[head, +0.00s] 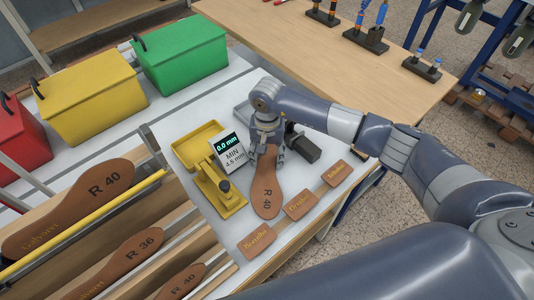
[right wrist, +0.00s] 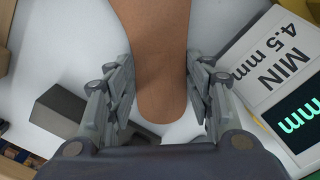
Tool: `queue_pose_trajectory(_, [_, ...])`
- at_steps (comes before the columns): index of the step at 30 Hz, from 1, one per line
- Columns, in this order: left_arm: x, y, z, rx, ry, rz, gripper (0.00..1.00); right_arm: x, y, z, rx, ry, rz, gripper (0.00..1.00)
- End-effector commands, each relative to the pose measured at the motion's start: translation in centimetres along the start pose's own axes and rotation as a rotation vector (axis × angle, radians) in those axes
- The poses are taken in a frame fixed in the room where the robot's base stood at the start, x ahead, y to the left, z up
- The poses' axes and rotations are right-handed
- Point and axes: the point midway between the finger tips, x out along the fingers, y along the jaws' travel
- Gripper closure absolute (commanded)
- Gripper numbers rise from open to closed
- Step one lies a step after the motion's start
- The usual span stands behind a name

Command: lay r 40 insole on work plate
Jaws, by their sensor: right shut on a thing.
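A brown leather insole marked R 40 (head: 266,196) is at the white table, its marked end pointing to the front. My right gripper (head: 267,152) is shut on its other end; in the right wrist view the fingers (right wrist: 160,95) press on both edges of the insole (right wrist: 160,60). I cannot tell whether the insole touches the table. A grey piece (head: 243,111), partly hidden behind my right wrist, may be the work plate; I cannot tell. My left gripper is out of view.
A yellow gauge (head: 217,192) with a display (head: 229,150) reading 0.0 mm stands just left of the gripper. A dark block (head: 303,147) is at its right. Several leather tags (head: 298,204) lie along the front edge. More insoles (head: 75,205) are racked at left.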

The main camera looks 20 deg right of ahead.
Motion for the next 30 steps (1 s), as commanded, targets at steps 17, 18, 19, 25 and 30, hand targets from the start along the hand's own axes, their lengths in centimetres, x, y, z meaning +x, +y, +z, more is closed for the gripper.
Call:
queue_pose_trajectory(17, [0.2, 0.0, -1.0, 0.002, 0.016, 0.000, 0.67, 0.6, 0.0, 0.0, 0.000, 0.001, -0.001, 0.43])
queue_pose_trajectory(18, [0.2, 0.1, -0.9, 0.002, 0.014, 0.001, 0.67, 0.6, 0.0, 0.0, 0.000, 0.001, -0.001, 0.43])
queue_pose_trajectory(19, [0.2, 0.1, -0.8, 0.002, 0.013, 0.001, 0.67, 0.6, 0.0, 0.0, 0.000, 0.001, -0.001, 0.43])
queue_pose_trajectory(25, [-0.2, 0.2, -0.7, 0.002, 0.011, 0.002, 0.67, 0.2, 0.0, 0.0, 0.000, 0.001, -0.001, 0.43])
queue_pose_trajectory(30, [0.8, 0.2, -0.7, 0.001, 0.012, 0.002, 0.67, -1.9, -0.1, -0.2, -0.002, 0.007, -0.004, 0.43])
